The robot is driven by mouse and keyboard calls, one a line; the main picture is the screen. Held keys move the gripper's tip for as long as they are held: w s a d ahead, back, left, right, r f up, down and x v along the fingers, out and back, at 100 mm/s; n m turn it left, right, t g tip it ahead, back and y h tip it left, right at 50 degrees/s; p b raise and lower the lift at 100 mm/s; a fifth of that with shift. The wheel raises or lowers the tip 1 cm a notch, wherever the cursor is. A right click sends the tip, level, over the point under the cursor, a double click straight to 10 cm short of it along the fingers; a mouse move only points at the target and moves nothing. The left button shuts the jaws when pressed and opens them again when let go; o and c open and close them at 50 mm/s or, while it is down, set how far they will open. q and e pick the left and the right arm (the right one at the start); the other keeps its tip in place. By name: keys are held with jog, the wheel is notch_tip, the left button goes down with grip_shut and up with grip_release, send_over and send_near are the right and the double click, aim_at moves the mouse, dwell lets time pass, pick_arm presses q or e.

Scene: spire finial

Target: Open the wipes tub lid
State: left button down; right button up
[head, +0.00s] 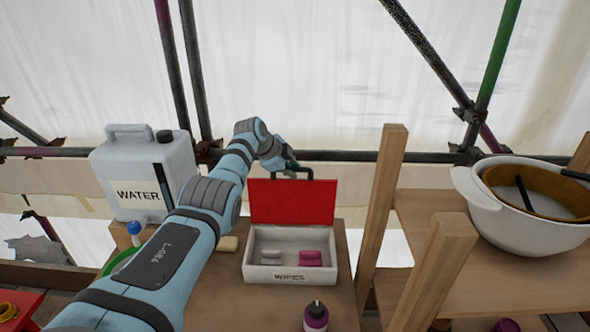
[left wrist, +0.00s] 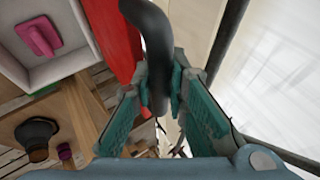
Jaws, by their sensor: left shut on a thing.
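The wipes tub (head: 262,275) is a white box labelled WIPES on the wooden table. Its red lid (head: 291,203) stands upright along the back edge, so the tub is open. A grey block and a pink block lie inside. A dark handle (head: 309,173) rises from the lid's top edge. My left gripper (head: 290,168) is at that handle. In the left wrist view the teal fingers (left wrist: 163,92) are shut on the dark curved handle (left wrist: 150,30), beside the red lid (left wrist: 112,35). My right gripper is not in view.
A white water container (head: 140,172) stands at the left behind my arm. Wooden posts (head: 384,210) and a shelf with a white pot (head: 490,215) are at the right. Scaffold poles cross behind.

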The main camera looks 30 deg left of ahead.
pick_arm(q)
jog(key=shift+s, duration=0.1)
dwell(0.3)
jog(key=c, duration=1.6)
grip_release()
jog(key=shift+o, duration=0.2)
jog(key=shift+d, duration=0.1)
jog(key=shift+s+a+r, duration=0.15)
jog(key=shift+a+r, duration=0.05)
jog(key=shift+r, duration=0.15)
jog(key=v, duration=1.1)
jog(key=shift+d, duration=0.1)
jog(key=shift+s, duration=0.1)
